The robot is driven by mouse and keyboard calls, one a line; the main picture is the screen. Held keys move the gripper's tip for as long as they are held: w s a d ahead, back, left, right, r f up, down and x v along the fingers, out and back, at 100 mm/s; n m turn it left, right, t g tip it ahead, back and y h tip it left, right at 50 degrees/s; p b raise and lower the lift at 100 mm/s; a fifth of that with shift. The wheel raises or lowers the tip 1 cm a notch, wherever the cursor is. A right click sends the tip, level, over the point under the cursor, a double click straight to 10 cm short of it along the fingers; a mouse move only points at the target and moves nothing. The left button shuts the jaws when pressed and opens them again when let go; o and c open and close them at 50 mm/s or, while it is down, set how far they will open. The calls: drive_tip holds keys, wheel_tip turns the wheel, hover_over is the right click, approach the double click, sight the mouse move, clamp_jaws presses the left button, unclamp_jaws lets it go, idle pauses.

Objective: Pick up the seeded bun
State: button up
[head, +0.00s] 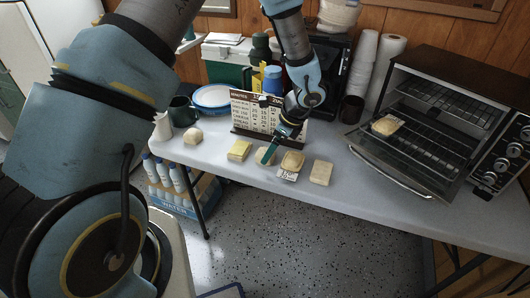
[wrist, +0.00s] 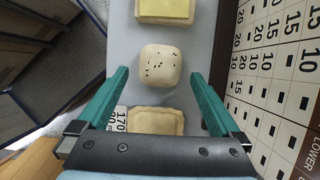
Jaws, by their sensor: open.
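The seeded bun (wrist: 161,65) is pale, rounded and dotted with dark seeds. It sits on the light table between a yellow-topped item (wrist: 165,10) and a flat crimped pastry (wrist: 156,121). My gripper (wrist: 160,76) is open, with one teal finger on each side of the bun in the wrist view and a gap at both sides. In the head view my gripper (head: 267,153) points down at the table and partly hides the bun (head: 271,160). I cannot tell how far the fingertips are above the table.
A menu board (head: 258,115) stands close behind my gripper.

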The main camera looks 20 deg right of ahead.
drive_tip(key=shift+x, duration=1.1)
drive_tip(key=c, duration=1.4)
